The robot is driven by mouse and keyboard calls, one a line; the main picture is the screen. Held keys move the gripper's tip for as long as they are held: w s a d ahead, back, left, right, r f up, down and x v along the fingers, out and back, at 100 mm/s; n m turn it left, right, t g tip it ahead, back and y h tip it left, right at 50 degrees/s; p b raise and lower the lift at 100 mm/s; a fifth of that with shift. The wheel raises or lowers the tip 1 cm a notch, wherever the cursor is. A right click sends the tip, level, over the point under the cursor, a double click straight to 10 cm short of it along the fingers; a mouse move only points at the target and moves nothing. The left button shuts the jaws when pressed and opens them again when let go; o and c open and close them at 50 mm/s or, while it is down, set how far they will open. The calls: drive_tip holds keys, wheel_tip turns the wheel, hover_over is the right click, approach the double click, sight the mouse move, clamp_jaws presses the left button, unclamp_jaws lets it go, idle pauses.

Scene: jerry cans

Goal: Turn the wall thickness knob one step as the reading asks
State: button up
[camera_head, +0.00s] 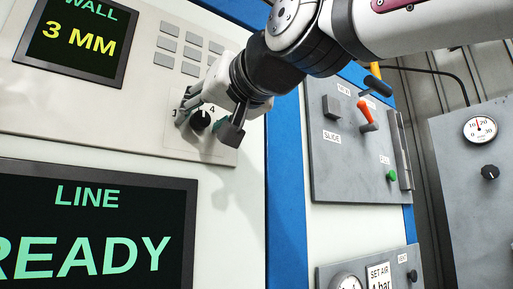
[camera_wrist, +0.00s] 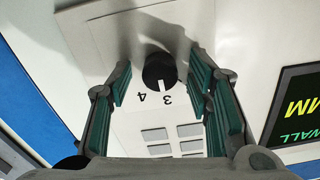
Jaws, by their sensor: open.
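The wall thickness knob (camera_head: 200,121) is a small round black knob on the pale panel. In the wrist view the knob (camera_wrist: 159,69) shows a white pointer mark directed down, closest to the printed 3, with the 4 beside it. My gripper (camera_head: 211,117) is open at the panel, its fingers on either side of the knob. The wrist view shows the gripper's (camera_wrist: 161,77) green-padded fingers with gaps to the knob. The wall reading (camera_head: 78,40) shows 3 MM in yellow; its screen is partly seen in the wrist view (camera_wrist: 297,105).
Several grey buttons (camera_head: 190,50) sit above the knob. A lower screen (camera_head: 95,225) reads LINE READY. To the right are a grey box with an orange-and-black lever (camera_head: 367,114), a green button (camera_head: 392,175), a gauge (camera_head: 480,129) and another black knob (camera_head: 490,172).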

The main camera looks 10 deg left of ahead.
clamp_jaws()
drive_tip(key=n+b, duration=0.3)
drive_tip(key=n, duration=0.1)
drive_tip(key=shift+f, duration=0.1)
drive_tip(key=shift+n+b, duration=0.75)
drive_tip(key=shift+n, duration=1.05)
